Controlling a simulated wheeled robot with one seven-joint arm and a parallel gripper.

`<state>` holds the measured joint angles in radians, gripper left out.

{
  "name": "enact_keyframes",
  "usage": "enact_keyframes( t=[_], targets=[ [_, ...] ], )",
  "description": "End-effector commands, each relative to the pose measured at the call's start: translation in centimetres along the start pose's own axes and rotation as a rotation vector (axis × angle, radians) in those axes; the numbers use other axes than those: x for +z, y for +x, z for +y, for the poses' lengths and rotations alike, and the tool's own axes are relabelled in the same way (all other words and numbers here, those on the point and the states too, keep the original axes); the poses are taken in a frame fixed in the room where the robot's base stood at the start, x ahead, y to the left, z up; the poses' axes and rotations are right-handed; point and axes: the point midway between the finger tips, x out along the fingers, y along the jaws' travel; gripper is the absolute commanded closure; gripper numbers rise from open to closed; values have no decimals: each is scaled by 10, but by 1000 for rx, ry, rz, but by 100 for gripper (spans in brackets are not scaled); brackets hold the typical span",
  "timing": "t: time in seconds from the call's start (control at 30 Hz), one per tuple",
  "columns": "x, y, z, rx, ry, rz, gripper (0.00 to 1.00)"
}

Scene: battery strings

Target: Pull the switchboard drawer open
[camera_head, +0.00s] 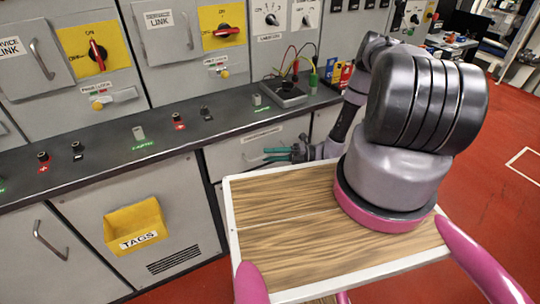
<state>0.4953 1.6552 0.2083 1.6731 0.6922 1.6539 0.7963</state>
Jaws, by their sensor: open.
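The switchboard drawer (228,156) is a grey front with a small label, just under the dark counter edge. It looks shut. A thin metal handle (253,159) shows on its front, partly hidden by the fingers. My gripper (268,154), with two teal fingers, points left at the drawer front beside the handle's right part. The fingers are apart, one above the other. I cannot tell whether they touch the handle or go around it.
A dark counter (225,118) with terminals runs above the drawer. A meter with leads (284,92) stands on it. A yellow TAGS bin (135,226) hangs on the cabinet at lower left. My wood-topped base fills the front. Red floor (480,190) is clear at right.

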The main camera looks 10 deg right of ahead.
Motion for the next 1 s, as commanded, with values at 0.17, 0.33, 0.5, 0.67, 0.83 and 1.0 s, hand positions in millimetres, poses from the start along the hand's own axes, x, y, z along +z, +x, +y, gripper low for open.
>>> enact_keyframes(
  t=[0.17, 0.33, 0.5, 0.67, 0.83, 1.0],
  targets=[
    [0, 4, 0, 0, 1, -1, 55],
    [0, 4, 0, 0, 0, -1, 59],
    [0, 4, 0, 0, 0, -1, 100],
    [0, 4, 0, 0, 0, 0, 100],
    [0, 4, 0, 0, 0, 0, 100],
    [0, 3, 0, -1, 0, 0, 100]
  ],
)
